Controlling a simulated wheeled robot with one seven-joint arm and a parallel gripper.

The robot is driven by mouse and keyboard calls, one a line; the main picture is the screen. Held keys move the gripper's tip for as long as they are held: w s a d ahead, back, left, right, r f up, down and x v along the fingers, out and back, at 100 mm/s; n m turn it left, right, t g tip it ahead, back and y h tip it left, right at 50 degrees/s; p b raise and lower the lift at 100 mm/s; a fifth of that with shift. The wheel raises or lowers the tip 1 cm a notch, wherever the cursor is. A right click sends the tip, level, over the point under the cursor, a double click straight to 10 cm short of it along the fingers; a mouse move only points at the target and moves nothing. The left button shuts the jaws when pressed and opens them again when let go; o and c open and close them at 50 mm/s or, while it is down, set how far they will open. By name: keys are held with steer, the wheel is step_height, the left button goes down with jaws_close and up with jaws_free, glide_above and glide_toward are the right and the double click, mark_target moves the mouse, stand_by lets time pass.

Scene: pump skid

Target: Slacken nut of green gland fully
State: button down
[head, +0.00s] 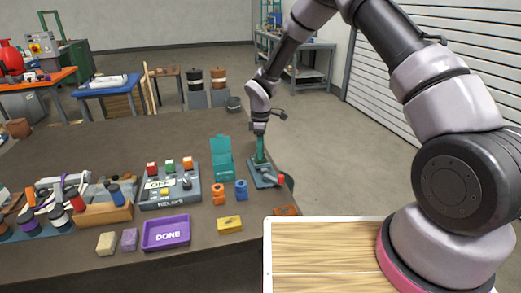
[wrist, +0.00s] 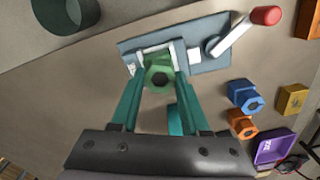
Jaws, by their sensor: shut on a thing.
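The green gland (wrist: 159,77) sits on a grey-blue base plate (wrist: 215,55) in the wrist view, its hexagonal end facing the camera. My gripper (wrist: 159,80) has its two teal fingers on either side of the green nut and is shut on it. A lever with a red knob (wrist: 265,15) is fixed to the same plate. In the head view my gripper (head: 260,150) points down over the plate (head: 263,176) at the bench's right end. The gland is mostly hidden there, and how far the nut is turned cannot be told.
Blue (head: 241,190) and orange (head: 218,194) glands stand left of the plate. A teal holder (head: 222,160), a control box (head: 170,186), a yellow block (head: 229,224) and a purple "DONE" tray (head: 166,233) are also on the bench. The bench's far part is clear.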

steer(key=n, duration=0.4)
stand_by(0.5)
steer(key=shift+c, duration=1.9)
jaws_free()
step_height(320, 180, up, 11)
